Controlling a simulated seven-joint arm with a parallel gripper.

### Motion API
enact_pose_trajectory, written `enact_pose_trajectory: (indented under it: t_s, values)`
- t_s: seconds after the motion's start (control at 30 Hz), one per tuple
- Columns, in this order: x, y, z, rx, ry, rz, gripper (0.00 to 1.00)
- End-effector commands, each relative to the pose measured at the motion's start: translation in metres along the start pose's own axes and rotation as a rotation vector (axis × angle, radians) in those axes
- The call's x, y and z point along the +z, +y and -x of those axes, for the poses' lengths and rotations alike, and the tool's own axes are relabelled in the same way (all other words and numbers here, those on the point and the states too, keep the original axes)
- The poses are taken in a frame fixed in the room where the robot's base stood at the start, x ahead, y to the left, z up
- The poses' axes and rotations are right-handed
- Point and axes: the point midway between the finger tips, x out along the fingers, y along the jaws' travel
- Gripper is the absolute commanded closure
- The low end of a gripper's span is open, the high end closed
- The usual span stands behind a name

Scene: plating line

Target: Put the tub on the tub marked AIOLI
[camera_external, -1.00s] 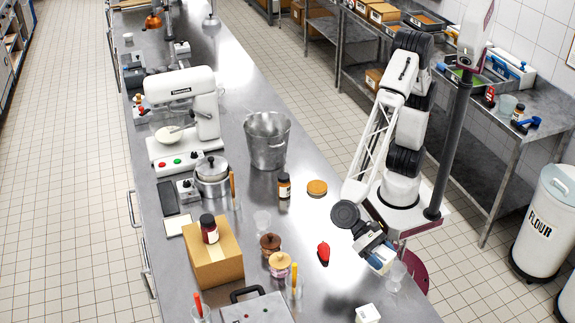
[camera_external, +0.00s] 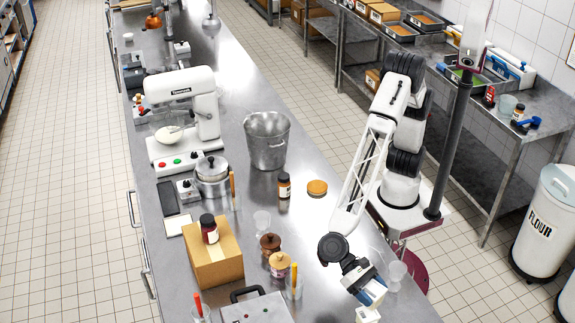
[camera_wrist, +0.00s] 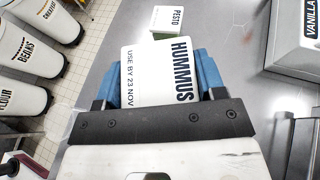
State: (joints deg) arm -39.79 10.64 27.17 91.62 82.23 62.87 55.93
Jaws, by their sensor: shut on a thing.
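My gripper (camera_wrist: 160,85) is shut on a white tub marked HUMMUS (camera_wrist: 165,72), with a blue finger on each side. In the outside view my gripper (camera_external: 372,291) is low over the near right part of the counter. A white tub (camera_external: 367,315) stands on the counter just below it there. I can read no AIOLI marking in either view.
A metal box marked VANILLA (camera_wrist: 295,40) stands at right in the wrist view. A clear cup (camera_external: 397,271) stands close to my gripper on the right. Jars (camera_external: 279,262) and a cardboard box (camera_external: 215,258) stand to the left. Flour bins are off the counter.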

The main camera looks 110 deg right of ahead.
Motion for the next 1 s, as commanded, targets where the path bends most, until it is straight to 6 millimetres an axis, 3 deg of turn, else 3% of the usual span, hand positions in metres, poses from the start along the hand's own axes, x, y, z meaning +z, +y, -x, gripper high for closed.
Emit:
enact_pose_trajectory:
  t_s: [0.57, 1.0]
  values:
    - [-0.001, -0.009, -0.005, 0.000, 0.000, 0.000, 0.65]
    - [-0.032, -0.009, -0.018, 0.000, 0.000, 0.000, 0.65]
